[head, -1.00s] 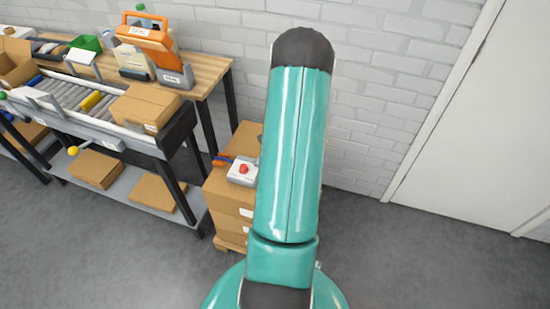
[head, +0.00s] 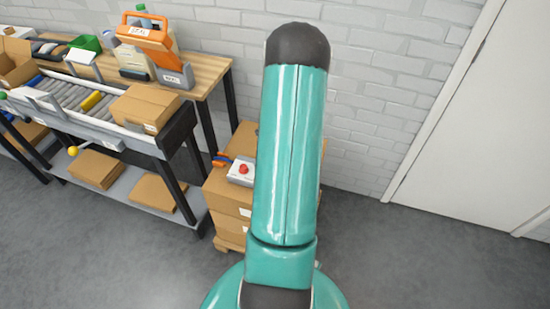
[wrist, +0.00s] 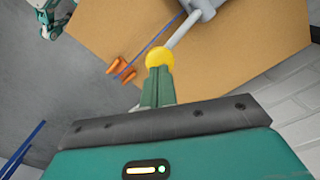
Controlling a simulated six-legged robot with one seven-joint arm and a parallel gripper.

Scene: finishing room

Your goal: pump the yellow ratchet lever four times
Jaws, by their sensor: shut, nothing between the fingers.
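The ratchet lever shows in the wrist view as a grey rod with a yellow ball knob (wrist: 159,56) at its near end. The rod runs up and right to a grey housing (wrist: 204,7) over a cardboard box top. My gripper (wrist: 158,74) is shut and empty, its green fingertips right at the knob in the picture. I cannot tell whether they touch it. In the head view my arm stands in front and hides my gripper and the lever.
A stack of cardboard boxes (head: 231,206) stands beside my arm, with a red-button box (head: 241,172) on it. A roller conveyor (head: 70,92) and a wooden bench (head: 205,77) are at the left. A white door (head: 485,120) is at the right; the floor before it is clear.

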